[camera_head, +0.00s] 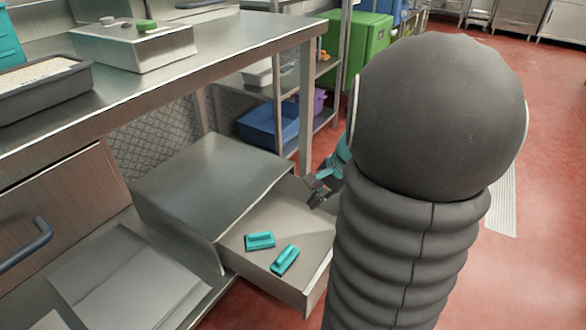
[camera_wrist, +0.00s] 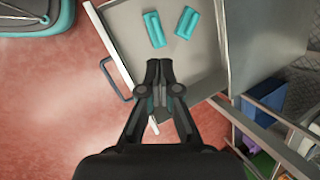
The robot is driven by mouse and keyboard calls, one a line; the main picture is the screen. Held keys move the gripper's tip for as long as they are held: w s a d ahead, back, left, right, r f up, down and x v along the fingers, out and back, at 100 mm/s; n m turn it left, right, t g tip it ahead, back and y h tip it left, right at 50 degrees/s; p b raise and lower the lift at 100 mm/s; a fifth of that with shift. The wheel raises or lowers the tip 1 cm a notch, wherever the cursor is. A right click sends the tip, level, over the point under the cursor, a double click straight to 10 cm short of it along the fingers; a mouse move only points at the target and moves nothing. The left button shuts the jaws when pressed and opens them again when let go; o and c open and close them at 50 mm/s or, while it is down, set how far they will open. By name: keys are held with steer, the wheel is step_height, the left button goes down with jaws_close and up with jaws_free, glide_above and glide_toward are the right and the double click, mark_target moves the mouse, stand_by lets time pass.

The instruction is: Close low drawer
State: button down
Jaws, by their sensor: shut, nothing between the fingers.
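The low drawer (camera_head: 302,213) is pulled out of a grey metal cabinet (camera_head: 205,180) under the workbench. Two teal blocks (camera_head: 259,241) (camera_head: 285,260) lie in it. The wrist view shows the drawer (camera_wrist: 200,75) from above, with a dark bar handle (camera_wrist: 112,80) on its front panel. My gripper (camera_head: 316,194) is at the drawer's far side in the head view. In the wrist view my gripper (camera_wrist: 159,68) is shut and empty, with its fingertips over the drawer beside the front panel. I cannot tell whether it touches the drawer. My arm hides the drawer's front in the head view.
The workbench top (camera_head: 190,85) overhangs the cabinet, with a bench leg (camera_head: 306,110) close behind the drawer. A shelf rack holds a blue bin (camera_head: 268,125) and a green box (camera_head: 365,45). Red floor (camera_wrist: 60,110) is open before the drawer.

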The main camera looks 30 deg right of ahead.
steer(key=s+d+f+m+t+p, duration=0.15)
steer(key=s+d+f+m, duration=0.25)
steer(key=d+f+m, duration=0.6)
steer(key=s+d+f+m+t+p, duration=0.1)
steer(key=s+d+f+m+t, duration=0.45)
steer(key=d, duration=0.95)
steer(key=w+a+f+g, duration=0.1)
steer(key=w+a+f, duration=0.1)
steer(key=w+f, duration=0.2)
steer(key=w+a+f+g, duration=0.1)
steer(key=w+a+f, duration=0.2)
steer(key=w, duration=0.4)
steer(key=shift+a+f+y, duration=0.25)
steer(key=shift+f+y, duration=0.05)
steer(key=shift+f, duration=0.25)
steer(key=shift+n, duration=0.25)
